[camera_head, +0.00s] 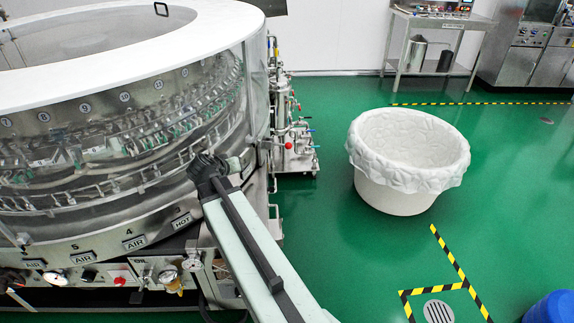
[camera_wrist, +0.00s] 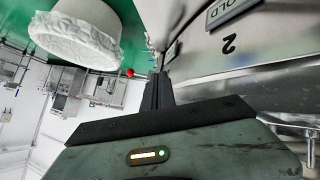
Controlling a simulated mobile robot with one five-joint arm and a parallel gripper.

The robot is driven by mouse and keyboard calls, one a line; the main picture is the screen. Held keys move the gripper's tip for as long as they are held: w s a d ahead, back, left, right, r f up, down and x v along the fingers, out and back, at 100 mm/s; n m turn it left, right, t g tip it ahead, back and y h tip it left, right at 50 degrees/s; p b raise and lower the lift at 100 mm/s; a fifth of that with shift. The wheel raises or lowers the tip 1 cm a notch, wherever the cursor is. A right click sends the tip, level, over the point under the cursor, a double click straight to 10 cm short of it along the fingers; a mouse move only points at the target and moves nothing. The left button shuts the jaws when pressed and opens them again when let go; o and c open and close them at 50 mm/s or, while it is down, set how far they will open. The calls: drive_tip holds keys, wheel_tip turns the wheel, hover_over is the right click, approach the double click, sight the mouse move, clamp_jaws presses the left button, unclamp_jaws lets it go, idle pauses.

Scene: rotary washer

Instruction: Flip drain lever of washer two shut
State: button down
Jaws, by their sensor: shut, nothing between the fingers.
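The washer (camera_head: 130,215) is a large round steel machine with a white top ring at the left of the head view. Its wall, with a number 2 and a COLD plate, also shows at the upper right of the wrist view (camera_wrist: 210,55). My gripper (camera_wrist: 158,78) is shut and empty, its fingers alongside the washer wall. A small red knob (camera_wrist: 129,72) shows just left of the fingertips; I cannot tell whether it belongs to the drain lever.
A white lined bin (camera_head: 405,165) stands on the green floor to the right. Steel piping (camera_head: 292,125) stands close to the washer's right side. A steel table (camera_head: 440,40) is at the back. A blue drum (camera_head: 552,308) is at the lower right. Floor between is clear.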

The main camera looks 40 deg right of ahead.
drive_tip(key=w+d+f+t+h+b, duration=0.1)
drive_tip(key=w+d+f+b, duration=0.1)
drive_tip(key=d+b, duration=0.3)
drive_tip(key=w+d+f+t+h+b, duration=0.2)
drive_tip(key=d+b, duration=0.4)
drive_tip(key=d, duration=0.8)
drive_tip(key=w+d+f+t+h+b, duration=0.2)
drive_tip(key=d+b, duration=0.3)
drive_tip(key=d, duration=0.5)
drive_tip(key=shift+f+b, duration=0.35)
drive_tip(key=shift+f, duration=0.15)
